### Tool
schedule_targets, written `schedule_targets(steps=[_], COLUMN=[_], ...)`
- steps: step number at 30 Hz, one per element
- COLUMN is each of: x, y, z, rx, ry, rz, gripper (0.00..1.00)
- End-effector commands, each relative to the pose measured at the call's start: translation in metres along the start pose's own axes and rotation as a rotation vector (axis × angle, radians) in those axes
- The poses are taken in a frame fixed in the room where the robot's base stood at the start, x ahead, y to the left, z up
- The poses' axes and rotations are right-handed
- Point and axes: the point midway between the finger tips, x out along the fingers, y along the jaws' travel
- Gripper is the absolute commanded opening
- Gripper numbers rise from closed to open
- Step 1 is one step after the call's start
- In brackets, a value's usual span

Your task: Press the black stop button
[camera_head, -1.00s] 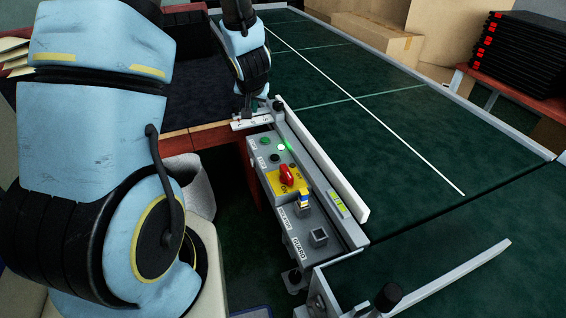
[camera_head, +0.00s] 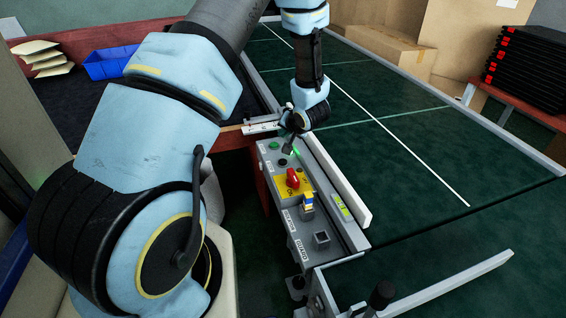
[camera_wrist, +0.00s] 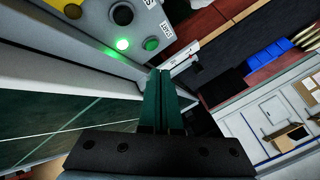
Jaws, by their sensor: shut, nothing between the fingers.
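The black stop button (camera_head: 283,162) is on the grey control box, just below a green button (camera_head: 275,144). In the wrist view the black button (camera_wrist: 122,14) is a dark round cap at the top, beside a lit green lamp (camera_wrist: 123,44) and the green button (camera_wrist: 151,44). My gripper (camera_head: 288,151) points down at the upper end of the box, close to the lamp and black button. Its fingers (camera_wrist: 160,72) are together and empty in the wrist view. They look apart from the black button there; their height above the box is hard to tell.
A yellow plate with a red rotary switch (camera_head: 293,178) sits further down the box. A white guide rail (camera_head: 337,180) runs along its right side, by the green conveyor (camera_head: 400,165). A blue bin (camera_head: 108,62) and cardboard boxes (camera_head: 390,48) stand behind.

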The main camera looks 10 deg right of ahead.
Motion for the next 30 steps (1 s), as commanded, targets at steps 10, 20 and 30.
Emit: schedule_targets(steps=[10,20,30], x=[0.025,0.051,0.060], y=[0.017,0.037,0.044], z=[0.018,0.038,0.043], rx=[-0.001,0.001,-0.001], ry=[0.000,-0.001,0.000], rz=[-0.001,0.001,0.000], gripper=[0.00,0.00,0.00])
